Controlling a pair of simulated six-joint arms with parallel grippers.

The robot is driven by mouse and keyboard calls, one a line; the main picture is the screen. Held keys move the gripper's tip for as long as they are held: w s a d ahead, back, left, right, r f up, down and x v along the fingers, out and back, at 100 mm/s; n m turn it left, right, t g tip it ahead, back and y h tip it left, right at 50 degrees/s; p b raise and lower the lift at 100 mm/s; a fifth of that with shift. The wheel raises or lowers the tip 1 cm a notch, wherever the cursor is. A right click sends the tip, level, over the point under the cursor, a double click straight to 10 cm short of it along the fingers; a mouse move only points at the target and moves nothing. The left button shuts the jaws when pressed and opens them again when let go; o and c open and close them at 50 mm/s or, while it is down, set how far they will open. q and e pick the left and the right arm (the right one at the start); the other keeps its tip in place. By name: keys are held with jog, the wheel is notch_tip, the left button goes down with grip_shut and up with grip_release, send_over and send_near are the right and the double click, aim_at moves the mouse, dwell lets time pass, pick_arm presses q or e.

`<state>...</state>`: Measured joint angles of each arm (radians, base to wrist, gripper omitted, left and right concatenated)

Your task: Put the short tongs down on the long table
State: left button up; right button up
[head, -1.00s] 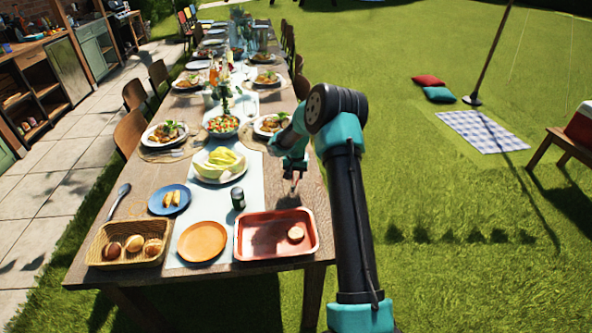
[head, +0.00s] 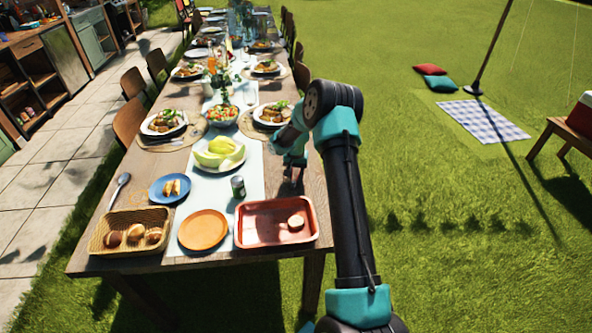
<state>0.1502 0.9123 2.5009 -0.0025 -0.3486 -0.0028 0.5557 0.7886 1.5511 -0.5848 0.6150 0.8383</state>
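The long table (head: 150,196) runs away from me, laid with food and dishes. My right arm reaches over its right edge, and my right gripper (head: 293,178) points down just above or at the wood behind the red tray. Something small and thin shows at its fingertips, but I cannot make out whether it is the short tongs or the fingers themselves. I cannot tell whether this gripper is open or shut. The short tongs are not clearly seen anywhere. My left gripper is out of view.
Near the gripper are a red tray (head: 268,235) with a round piece in it, a dark can (head: 238,187) and a lettuce plate (head: 219,153). An orange plate (head: 203,230), bread basket (head: 105,249), blue plate (head: 157,196) and spoon (head: 119,189) are further left.

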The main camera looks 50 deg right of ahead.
jog(key=o, duration=0.4)
jog(key=r, duration=1.1)
jog(key=a+r, duration=0.1)
jog(key=r, duration=0.5)
jog(key=shift+s+a+r, duration=0.1)
jog(key=shift+s+r, duration=0.1)
jog(key=shift+s, duration=0.2)
